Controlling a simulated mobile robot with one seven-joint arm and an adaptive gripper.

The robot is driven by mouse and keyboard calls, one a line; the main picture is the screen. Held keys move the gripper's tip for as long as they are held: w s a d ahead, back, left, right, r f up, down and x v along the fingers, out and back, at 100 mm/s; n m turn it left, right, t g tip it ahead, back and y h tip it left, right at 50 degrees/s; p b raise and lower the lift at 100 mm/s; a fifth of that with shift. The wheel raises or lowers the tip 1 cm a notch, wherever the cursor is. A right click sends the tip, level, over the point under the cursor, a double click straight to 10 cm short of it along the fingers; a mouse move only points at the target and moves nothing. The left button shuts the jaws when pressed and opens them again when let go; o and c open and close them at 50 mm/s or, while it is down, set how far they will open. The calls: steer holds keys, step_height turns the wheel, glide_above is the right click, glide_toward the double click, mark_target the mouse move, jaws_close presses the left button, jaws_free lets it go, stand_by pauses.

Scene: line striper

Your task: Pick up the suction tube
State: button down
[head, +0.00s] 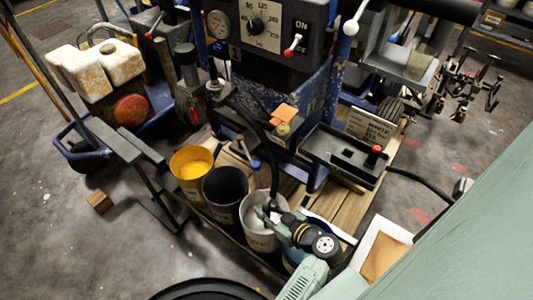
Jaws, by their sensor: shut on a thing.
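The suction tube (272,155) is a black hose that arcs down from the front of the striper. Its lower end drops into a white bucket (254,240) holding pale paint. My gripper (266,212) reaches in from the lower right, over that bucket's rim. Its fingers are closed around the lower part of the tube. The tube stands nearly upright there, and its tip is hidden by the bucket and my gripper.
A yellow-paint bucket (194,175) and a black bucket (226,193) stand left of the white one on a wooden pallet (350,205). The striper (285,75) rises behind. A black tray (345,155) with a red knob is on the right. Open floor lies at left.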

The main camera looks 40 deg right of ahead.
steer(key=shift+r, duration=0.15)
step_height(320, 180, up, 28)
steer(key=b, duration=0.2)
stand_by(0.4)
